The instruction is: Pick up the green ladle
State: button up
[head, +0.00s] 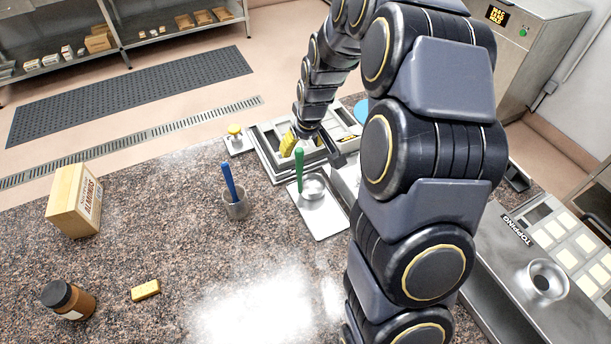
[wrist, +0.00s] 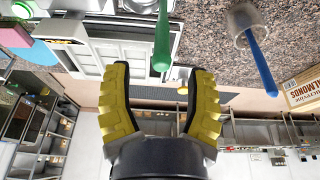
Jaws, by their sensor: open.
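The green ladle (head: 299,168) stands with its green handle up; its lower end is at a small metal bowl (head: 314,188) on a metal tray (head: 325,220). In the wrist view the green handle (wrist: 162,38) comes down from the top, its tip near the gap between my fingers. My gripper (head: 293,143) has yellow ribbed fingers and is open and empty, close behind the top of the handle in the head view. In the wrist view the fingers of my gripper (wrist: 160,74) are spread wide. I cannot tell the exact gap to the handle.
A blue-handled utensil (head: 229,181) stands in a grey cup (head: 237,210) left of the tray. A cardboard box (head: 75,200), a brown jar (head: 68,299) and a gold bar (head: 146,290) sit further left. A grey moulding station (head: 263,150) lies behind.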

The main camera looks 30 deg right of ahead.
aim_at(298, 160)
jog(key=x, duration=0.6)
jog(key=shift+a+f, duration=0.1)
jog(key=shift+f, duration=0.25)
grip_shut()
